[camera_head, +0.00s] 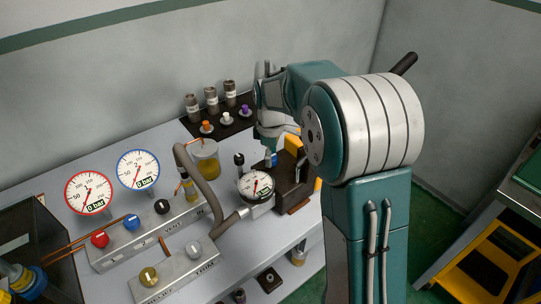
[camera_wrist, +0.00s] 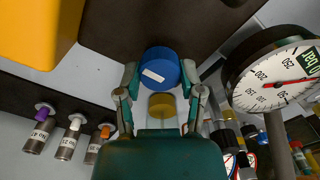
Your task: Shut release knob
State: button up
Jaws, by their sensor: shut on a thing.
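A blue round knob (camera_wrist: 160,69) with a white label sits between my fingertips in the wrist view, against a dark block (camera_wrist: 150,22). My gripper (camera_wrist: 160,78) has one finger on each side of the knob and is shut on it. In the head view, the blue knob (camera_head: 271,160) shows small at the side of the dark block (camera_head: 293,184), below my wrist. My fingertips are mostly hidden there. Whether the knob is turned open or shut cannot be told from its label.
A gauge (camera_head: 256,186) stands just left of the block, close to my gripper. A yellow part (camera_head: 293,143) is on top of the block. Two larger gauges, a jar (camera_head: 205,160) and valve panels (camera_head: 175,270) fill the left of the bench. Bottles (camera_head: 212,100) stand behind.

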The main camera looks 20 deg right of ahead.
jog(key=m, duration=0.4)
jog(key=shift+f+m, duration=0.1)
jog(key=shift+m, duration=0.3)
jog(key=m, duration=0.8)
jog(key=shift+s+f+m, duration=0.1)
jog(key=shift+m, duration=2.2)
jog(key=o, duration=1.2)
jog(key=shift+c, duration=0.2)
jog(key=shift+a, duration=0.1)
jog(key=shift+r, duration=0.25)
